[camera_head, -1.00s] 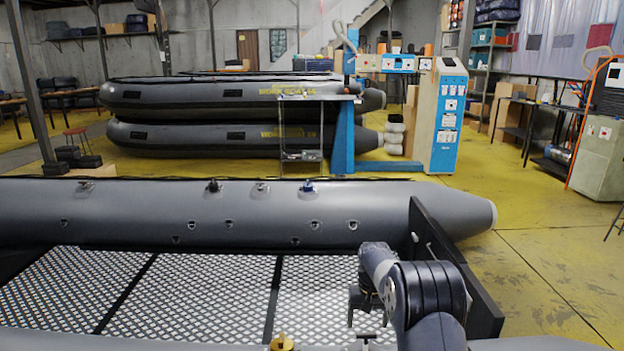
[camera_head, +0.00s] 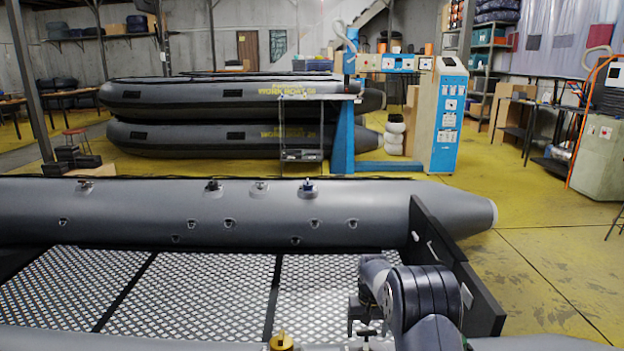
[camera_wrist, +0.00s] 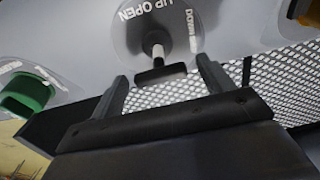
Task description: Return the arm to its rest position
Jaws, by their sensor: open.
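My gripper (camera_head: 366,318) is low over the near tube of the grey boat, at the bottom of the head view. In the wrist view my gripper (camera_wrist: 163,74) is open, its two dark fingers apart. A valve with a black T-shaped handle (camera_wrist: 160,75) shows between the fingertips; whether they touch it is unclear. Its round plate (camera_wrist: 140,18) reads "UP OPEN" and "DOWN". My arm is bent and reaches in from the lower right of the head view.
A green cap (camera_wrist: 30,93) and an orange-yellow cap (camera_head: 281,342) flank the valve. The dark transom board (camera_head: 452,262) stands close right of my arm. The boat's far tube (camera_head: 120,215) lies beyond the patterned floor (camera_head: 200,292).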

